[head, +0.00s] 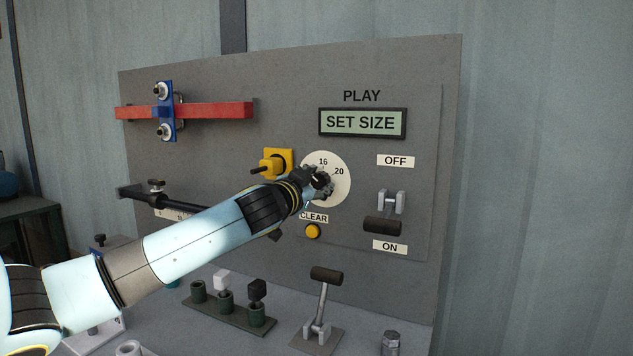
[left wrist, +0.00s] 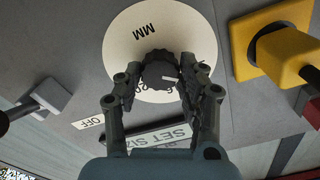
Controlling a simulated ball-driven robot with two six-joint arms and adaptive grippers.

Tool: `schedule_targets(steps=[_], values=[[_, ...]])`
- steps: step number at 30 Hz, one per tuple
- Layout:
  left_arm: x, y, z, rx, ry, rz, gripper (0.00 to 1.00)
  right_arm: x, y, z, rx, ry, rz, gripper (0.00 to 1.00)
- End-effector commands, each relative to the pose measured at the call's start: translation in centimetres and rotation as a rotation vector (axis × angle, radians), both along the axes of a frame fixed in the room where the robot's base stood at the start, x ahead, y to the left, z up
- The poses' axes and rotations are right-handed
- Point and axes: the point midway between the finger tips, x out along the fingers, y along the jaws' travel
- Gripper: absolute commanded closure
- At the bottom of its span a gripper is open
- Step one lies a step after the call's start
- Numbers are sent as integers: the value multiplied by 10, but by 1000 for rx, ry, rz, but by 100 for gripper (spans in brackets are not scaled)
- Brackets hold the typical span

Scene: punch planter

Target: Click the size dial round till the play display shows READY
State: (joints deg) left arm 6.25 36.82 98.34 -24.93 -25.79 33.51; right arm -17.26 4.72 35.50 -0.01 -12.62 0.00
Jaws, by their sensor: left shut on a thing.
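The size dial is a dark knob (left wrist: 160,72) on a round cream plate (head: 340,168) with 16 and 20 showing in the head view. My left gripper (head: 320,181) is shut on the knob, with a finger on each side in the left wrist view (left wrist: 162,78). The knob carries a pale pointer line. The gripper hides part of the plate's numbers. The play display (head: 363,122) reads SET SIZE and also shows in the left wrist view (left wrist: 165,136). My right gripper is not in view.
A yellow block (head: 276,163) with a black peg sits left of the dial. An orange CLEAR button (head: 313,231) is below it. The OFF/ON lever (head: 382,225) stands right, handle down near ON. Another lever (head: 322,295) rises from the bench.

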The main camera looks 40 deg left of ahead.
Motion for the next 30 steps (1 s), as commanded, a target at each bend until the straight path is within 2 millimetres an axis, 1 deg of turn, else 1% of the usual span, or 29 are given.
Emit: schedule_targets(steps=[18, 24, 30], values=[[0, -1, 1, 529, 168, -1, 93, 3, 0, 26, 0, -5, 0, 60], [0, -1, 0, 676, 216, -1, 93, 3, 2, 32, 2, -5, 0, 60], [0, -1, 0, 783, 249, -1, 93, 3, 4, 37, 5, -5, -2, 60]])
